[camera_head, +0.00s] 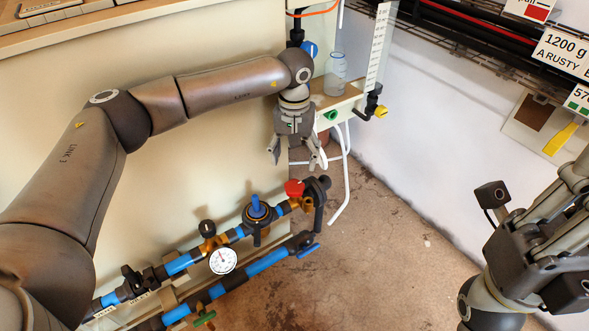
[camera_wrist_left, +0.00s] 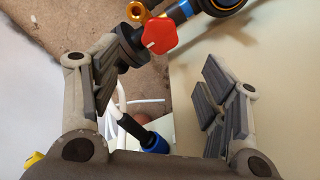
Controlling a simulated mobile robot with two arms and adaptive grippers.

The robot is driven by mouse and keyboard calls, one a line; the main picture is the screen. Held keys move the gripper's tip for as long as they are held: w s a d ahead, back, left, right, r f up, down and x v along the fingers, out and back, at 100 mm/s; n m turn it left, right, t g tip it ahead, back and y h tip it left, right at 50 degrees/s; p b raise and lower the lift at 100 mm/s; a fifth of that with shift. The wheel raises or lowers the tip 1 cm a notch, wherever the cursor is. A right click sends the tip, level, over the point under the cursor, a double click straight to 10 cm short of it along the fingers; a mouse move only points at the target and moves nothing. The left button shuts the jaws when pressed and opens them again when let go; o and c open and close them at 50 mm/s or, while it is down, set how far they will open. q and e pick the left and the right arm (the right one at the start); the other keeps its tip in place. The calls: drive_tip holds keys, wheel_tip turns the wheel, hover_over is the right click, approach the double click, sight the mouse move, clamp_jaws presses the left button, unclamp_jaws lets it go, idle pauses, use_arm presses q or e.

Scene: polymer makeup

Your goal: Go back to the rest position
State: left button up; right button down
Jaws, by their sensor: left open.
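My left gripper (camera_head: 297,158) hangs fingers down at the end of my outstretched left arm, in front of the small shelf and above the pipes. In the left wrist view its fingers (camera_wrist_left: 165,82) are spread wide apart with nothing held between them. A red valve handle (camera_wrist_left: 160,34) shows beyond the fingers there; in the head view the red handle (camera_head: 294,188) is just below the gripper, apart from it. My right gripper (camera_head: 545,235) is at the lower right, partly cut off by the frame edge; its finger opening is unclear.
A clear bottle (camera_head: 335,74) stands on a shelf (camera_head: 340,101) close behind the left gripper. Pipes with a pressure gauge (camera_head: 223,261) and a blue-handled valve (camera_head: 257,208) run along the cream wall below my left arm. The brown floor (camera_head: 390,270) between the arms is open.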

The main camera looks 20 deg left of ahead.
use_arm(q)
drive_tip(key=shift+r, duration=0.9)
